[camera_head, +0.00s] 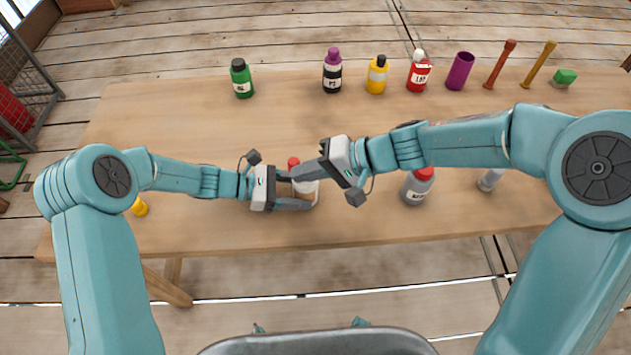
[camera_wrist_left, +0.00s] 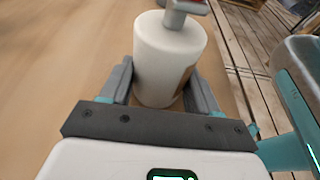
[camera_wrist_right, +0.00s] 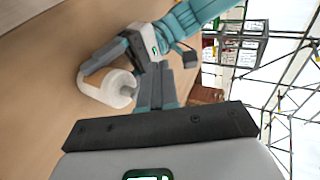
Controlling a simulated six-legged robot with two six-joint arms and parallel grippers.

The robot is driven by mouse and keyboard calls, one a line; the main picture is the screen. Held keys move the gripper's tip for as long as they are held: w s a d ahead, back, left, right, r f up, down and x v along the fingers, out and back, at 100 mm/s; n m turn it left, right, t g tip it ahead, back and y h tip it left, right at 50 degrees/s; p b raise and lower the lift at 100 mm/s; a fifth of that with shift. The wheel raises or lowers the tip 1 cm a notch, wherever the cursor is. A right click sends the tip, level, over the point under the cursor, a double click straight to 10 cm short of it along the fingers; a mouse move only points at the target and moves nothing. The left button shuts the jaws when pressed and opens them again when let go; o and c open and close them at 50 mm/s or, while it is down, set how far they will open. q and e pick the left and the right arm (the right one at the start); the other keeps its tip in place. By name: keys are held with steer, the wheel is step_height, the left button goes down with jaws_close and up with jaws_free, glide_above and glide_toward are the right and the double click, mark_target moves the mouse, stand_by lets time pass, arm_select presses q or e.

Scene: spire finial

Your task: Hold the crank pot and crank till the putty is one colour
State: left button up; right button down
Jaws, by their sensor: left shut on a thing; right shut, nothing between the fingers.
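The white crank pot (camera_head: 308,192) stands near the front middle of the table, partly hidden by my grippers. My left gripper (camera_head: 298,190) is shut around its body from the left; the left wrist view shows the pot (camera_wrist_left: 168,62) between both fingers. A grey crank piece with a red part (camera_wrist_left: 186,6) shows at the pot's top. A red knob (camera_head: 293,162) stands up behind my right fingertips. My right gripper (camera_head: 296,174) is shut with nothing between its fingers, over or beside the pot's top; contact with the crank is unclear. The putty is not visible.
A small yellow item (camera_head: 139,207) is at left. Several bottles, a purple cup (camera_head: 460,71) and sticks line the back edge.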

steer(key=s+d+r, duration=0.2)
steer(key=s, duration=0.3)
steer(key=s+d+r, duration=0.2)
steer(key=s+r, duration=0.1)
steer(key=s, duration=0.3)
steer(key=shift+d, duration=0.4)
arm_select(q)
steer(key=o, duration=0.9)
arm_select(e)
steer(key=shift+s, duration=0.1)
